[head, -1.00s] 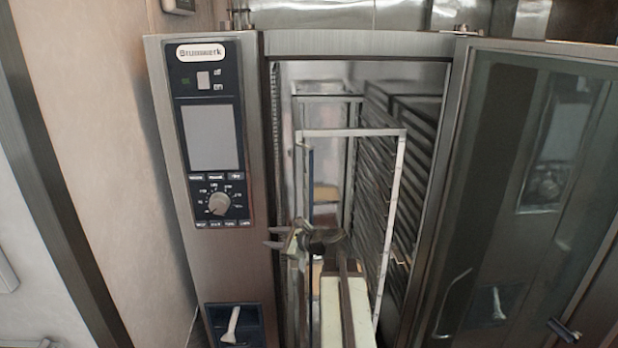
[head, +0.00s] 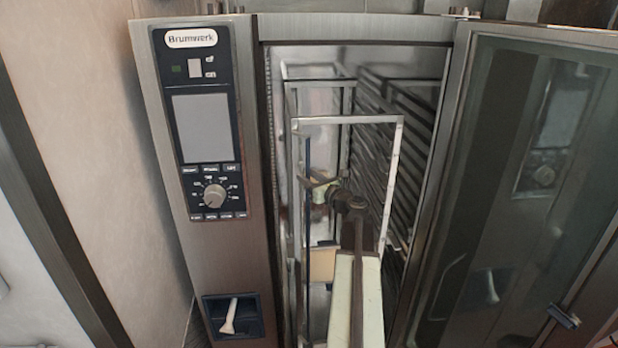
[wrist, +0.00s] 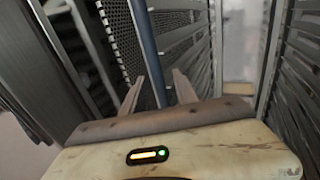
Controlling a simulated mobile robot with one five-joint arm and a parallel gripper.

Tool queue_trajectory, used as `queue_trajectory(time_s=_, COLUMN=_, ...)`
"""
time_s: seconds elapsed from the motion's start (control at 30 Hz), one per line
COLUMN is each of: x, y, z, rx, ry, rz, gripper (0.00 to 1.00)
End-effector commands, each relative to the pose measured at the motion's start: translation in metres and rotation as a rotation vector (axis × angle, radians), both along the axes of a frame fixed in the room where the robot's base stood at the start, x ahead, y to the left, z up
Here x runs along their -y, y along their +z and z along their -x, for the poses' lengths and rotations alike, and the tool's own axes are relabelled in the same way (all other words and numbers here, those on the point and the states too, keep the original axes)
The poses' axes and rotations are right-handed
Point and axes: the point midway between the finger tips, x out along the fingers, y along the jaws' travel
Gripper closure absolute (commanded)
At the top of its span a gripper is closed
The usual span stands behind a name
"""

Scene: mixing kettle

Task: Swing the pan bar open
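The pan bar looks to be the thin dark-blue upright bar (head: 308,235) at the left side of the pale rack frame (head: 398,165) in the oven opening. My gripper (head: 318,184) is at the upper part of this bar in the head view. In the wrist view its two fingers (wrist: 157,90) are spread apart, and the blue bar (wrist: 147,42) runs down between them. The gripper is open and does not grip the bar. I cannot tell whether a finger touches it. My arm hides part of the rack behind it.
The oven's control panel (head: 208,130) is left of the opening. The glass door (head: 530,180) stands open at the right. Rack rails (head: 385,120) line the inner right wall, also seen in the wrist view (wrist: 295,90). A perforated panel (wrist: 125,40) is close on the left there.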

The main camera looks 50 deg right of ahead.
Motion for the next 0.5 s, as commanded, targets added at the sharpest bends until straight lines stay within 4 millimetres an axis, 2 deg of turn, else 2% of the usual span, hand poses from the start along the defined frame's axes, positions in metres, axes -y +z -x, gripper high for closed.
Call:
queue_trajectory(time_s=0.07, x=0.0019, y=0.0000, z=-0.0059, rx=0.000, ry=-0.001, rz=0.000, gripper=0.64)
queue_trajectory(time_s=0.27, x=0.0014, y=0.0000, z=-0.0053, rx=0.000, ry=-0.001, rz=0.001, gripper=0.64)
queue_trajectory(time_s=0.3, x=0.0014, y=0.0000, z=-0.0053, rx=0.000, ry=-0.001, rz=0.001, gripper=0.75)
queue_trajectory(time_s=0.4, x=0.0014, y=-0.0001, z=-0.0051, rx=0.000, ry=-0.001, rz=0.001, gripper=1.00)
queue_trajectory(time_s=0.5, x=0.0016, y=-0.0001, z=-0.0050, rx=0.000, ry=-0.001, rz=0.001, gripper=1.00)
